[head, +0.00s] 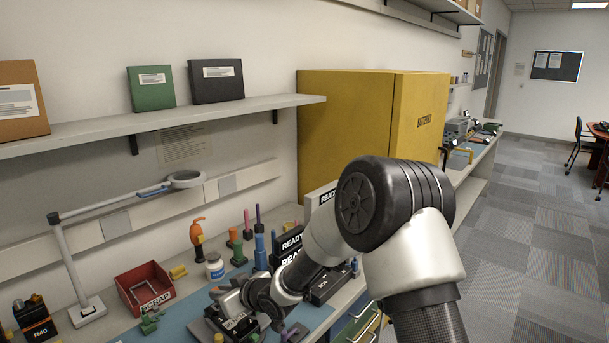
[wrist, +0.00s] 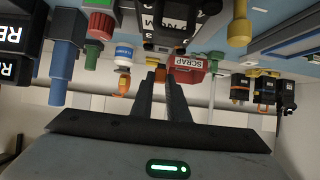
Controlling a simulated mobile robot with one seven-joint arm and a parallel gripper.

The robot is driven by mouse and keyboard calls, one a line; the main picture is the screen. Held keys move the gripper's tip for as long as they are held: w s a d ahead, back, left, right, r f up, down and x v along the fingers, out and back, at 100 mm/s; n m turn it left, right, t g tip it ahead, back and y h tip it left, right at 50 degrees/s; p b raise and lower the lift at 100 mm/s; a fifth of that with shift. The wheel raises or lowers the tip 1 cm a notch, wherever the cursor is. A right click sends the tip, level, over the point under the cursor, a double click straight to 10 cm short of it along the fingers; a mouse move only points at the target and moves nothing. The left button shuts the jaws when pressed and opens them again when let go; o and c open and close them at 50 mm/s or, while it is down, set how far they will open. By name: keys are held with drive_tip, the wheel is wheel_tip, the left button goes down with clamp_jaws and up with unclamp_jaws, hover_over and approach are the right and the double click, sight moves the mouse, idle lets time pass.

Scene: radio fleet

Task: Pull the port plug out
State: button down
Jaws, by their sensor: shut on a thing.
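My gripper (wrist: 161,80) is shut on a small orange-brown piece (wrist: 160,73), which appears to be the port plug; only a little of it shows between the fingertips. Just beyond the fingertips in the wrist view is a dark device (wrist: 178,22) with white lettering. I cannot tell whether the plug is still seated in it. In the head view my gripper (head: 238,308) is low over the blue mat at the front of the bench, and my wrist hides most of the device and the plug.
The red SCRAP bin (head: 145,288) stands to the left on the bench, beside a white jar (head: 214,266). Black READY boxes (head: 290,244) stand behind my arm. A lamp (head: 75,270) and a radio marked R40 (head: 36,322) are at the far left. A shelf (head: 160,120) runs above.

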drive_tip(key=shift+r+p, duration=0.8)
drive_tip(key=shift+r, duration=0.6)
drive_tip(key=shift+d, duration=0.1)
